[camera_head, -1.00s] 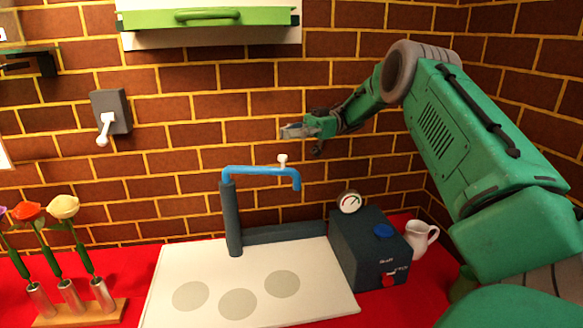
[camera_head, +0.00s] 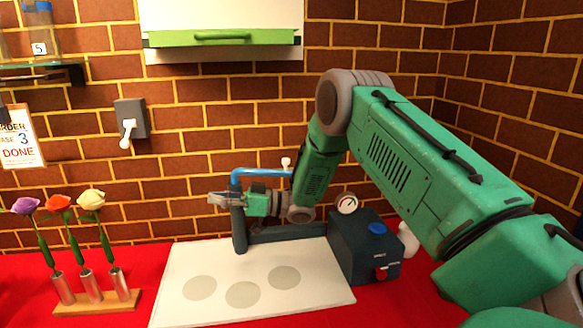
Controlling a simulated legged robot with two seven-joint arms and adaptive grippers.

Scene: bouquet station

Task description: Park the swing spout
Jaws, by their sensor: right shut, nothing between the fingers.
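The blue swing spout (camera_head: 262,172) sits on top of a dark upright post (camera_head: 239,232) at the back of the white board. It points right, with a small white knob (camera_head: 286,162) on top. Its outer end is hidden behind my right arm. My right gripper (camera_head: 218,199) is shut and empty. It shows in front of the post, just below the spout's bend, pointing left; I cannot tell whether it touches the post. My left gripper is not in view.
A dark box (camera_head: 365,250) with a gauge (camera_head: 347,203) stands right of the white board (camera_head: 310,294). A wooden stand (camera_head: 97,303) with flowers is at the left. A wall lever (camera_head: 127,133) and green-fronted cabinet (camera_head: 222,37) are above.

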